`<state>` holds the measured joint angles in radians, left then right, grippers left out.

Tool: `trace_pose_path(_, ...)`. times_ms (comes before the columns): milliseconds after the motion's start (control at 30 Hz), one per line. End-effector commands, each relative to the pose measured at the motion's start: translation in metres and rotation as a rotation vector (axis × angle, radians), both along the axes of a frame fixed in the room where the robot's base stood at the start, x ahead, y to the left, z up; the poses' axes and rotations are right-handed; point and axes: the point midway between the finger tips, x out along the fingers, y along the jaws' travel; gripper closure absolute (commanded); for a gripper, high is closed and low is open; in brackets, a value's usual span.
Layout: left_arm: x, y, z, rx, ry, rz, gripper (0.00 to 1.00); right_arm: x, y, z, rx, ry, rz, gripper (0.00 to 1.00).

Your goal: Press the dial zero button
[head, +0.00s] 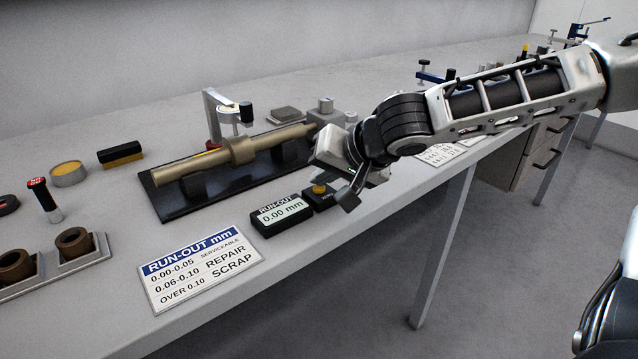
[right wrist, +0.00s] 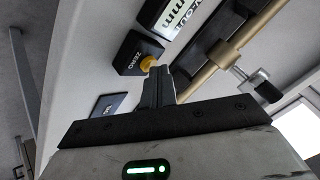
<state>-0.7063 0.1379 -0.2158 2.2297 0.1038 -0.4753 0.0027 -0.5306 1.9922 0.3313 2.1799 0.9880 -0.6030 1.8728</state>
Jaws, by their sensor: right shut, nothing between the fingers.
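The dial zero button (head: 319,189) is a round yellow button on a small black box, right of the run-out readout (head: 282,215), which reads 0.00 mm. In the right wrist view the yellow button (right wrist: 148,62) sits on the box marked ZERO (right wrist: 131,60). My right gripper (head: 347,200) is shut and empty, just right of the button box in the head view. In the right wrist view its closed fingertips (right wrist: 158,70) appear right beside the button and overlap its edge; I cannot tell whether they touch it. My left gripper is not in view.
A brass shaft (head: 235,152) lies on supports on a black base (head: 165,206), with a dial gauge stand (head: 212,110) behind. A RUN-OUT chart (head: 200,268) lies at the front edge. Bushings (head: 73,242) sit at left. Bare bench lies around the chart.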

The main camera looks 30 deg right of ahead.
Motion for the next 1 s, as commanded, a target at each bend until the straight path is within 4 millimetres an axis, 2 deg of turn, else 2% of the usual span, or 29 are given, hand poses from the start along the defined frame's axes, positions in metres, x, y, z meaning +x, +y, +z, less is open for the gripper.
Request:
trace_pose_path(300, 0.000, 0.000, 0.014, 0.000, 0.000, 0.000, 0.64, 0.000, 0.000, 0.017, 0.000, 0.002, -0.001, 1.00)
trace_pose_path(733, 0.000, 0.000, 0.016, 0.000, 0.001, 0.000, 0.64, 0.000, 0.000, 0.020, 0.000, 0.000, 0.000, 1.00)
trace_pose_path(1000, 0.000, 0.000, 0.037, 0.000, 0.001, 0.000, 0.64, 0.000, 0.000, 0.046, 0.000, -0.001, 0.000, 1.00)
